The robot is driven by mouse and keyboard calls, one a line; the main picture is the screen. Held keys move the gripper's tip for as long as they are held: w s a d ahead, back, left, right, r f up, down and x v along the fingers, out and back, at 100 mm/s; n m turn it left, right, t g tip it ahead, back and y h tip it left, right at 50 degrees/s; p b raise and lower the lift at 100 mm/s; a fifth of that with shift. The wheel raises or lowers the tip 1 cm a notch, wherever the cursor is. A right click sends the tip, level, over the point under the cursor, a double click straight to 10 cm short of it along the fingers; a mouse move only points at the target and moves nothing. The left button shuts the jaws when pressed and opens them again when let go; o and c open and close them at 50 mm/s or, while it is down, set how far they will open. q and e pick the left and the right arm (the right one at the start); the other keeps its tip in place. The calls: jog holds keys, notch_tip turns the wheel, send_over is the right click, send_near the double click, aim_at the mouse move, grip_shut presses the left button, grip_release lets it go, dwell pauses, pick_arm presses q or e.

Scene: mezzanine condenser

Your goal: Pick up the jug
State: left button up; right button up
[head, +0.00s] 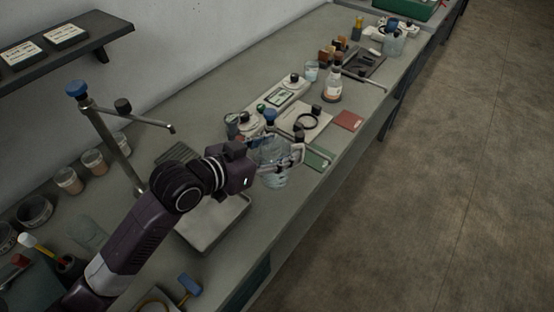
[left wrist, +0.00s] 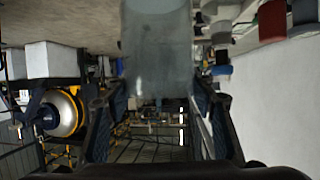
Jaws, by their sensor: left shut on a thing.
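The jug (head: 274,180) is clear and glassy, and it shows in the head view at the middle of the long grey counter. My left gripper (head: 278,153) reaches in from the left and is shut on the jug, with its fingers around the sides. In the left wrist view the jug (left wrist: 157,48) stands between the two dark fingers of the gripper (left wrist: 155,105). The gripper hides part of the jug in the head view. I cannot tell whether its base touches the counter. My right gripper is not in view.
The floor at the right is clear.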

pick_arm(q)
notch_tip(320, 180, up, 11)
jog(key=shift+f+b, duration=0.15)
jog(key=shift+b, duration=0.25)
